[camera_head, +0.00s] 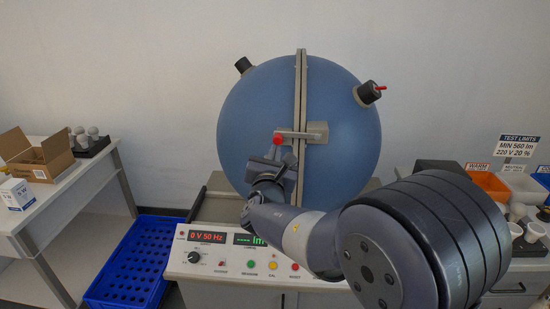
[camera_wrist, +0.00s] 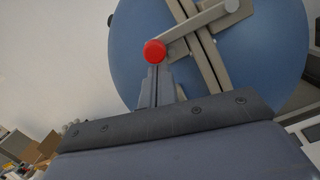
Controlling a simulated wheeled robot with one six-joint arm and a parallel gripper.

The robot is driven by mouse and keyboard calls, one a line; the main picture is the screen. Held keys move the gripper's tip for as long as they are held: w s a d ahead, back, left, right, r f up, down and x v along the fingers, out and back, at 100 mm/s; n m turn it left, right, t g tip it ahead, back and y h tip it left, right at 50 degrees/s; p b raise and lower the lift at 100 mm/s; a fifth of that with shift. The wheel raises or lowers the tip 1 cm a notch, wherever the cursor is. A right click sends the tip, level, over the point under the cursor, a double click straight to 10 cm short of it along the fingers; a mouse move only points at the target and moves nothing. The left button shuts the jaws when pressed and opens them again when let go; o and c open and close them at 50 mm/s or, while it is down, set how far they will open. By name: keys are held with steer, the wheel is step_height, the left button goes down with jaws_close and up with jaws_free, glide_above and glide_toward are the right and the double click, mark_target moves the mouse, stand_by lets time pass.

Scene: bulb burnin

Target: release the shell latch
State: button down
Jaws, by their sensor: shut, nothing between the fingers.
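The shell (camera_head: 240,120) is a large blue sphere with a vertical grey seam flange, closed in the head view. Its latch (camera_head: 300,134) is a grey lever lying about level across the seam, with a red knob (camera_head: 278,139) at its left end. In the wrist view the latch lever (camera_wrist: 208,28) slants, and the red knob (camera_wrist: 155,51) sits just above my fingertips. My gripper (camera_head: 275,153) is shut and empty, with its fingertips (camera_wrist: 157,70) right at the knob. I cannot tell whether they touch it.
The control panel (camera_head: 215,263) with a red 0 V 50 Hz display stands below the sphere. A blue crate (camera_head: 128,262) lies on the floor at left. A left table holds an open cardboard box (camera_head: 38,158) and bulbs. Orange and white bins (camera_head: 488,185) stand at right.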

steer(key=shift+r, duration=0.1)
steer(key=r+m+b, duration=0.2)
steer(key=shift+a+m+b, duration=0.1)
steer(key=shift+m+b, duration=0.2)
steer(key=shift+b, duration=0.1)
steer(key=d+r+m+b, duration=0.2)
steer(key=r+m+b, duration=0.1)
steer(key=m, duration=0.3)
steer(key=d+r+m+g+h+b, duration=0.1)
steer(key=d+r+m+b, duration=0.2)
steer(key=r+m, duration=0.3)
steer(key=shift+d+r+m+h+b, duration=0.2)
steer(key=shift+d+m+h+b, duration=0.1)
steer(key=shift+m+b, duration=0.1)
steer(key=shift+s, duration=0.1)
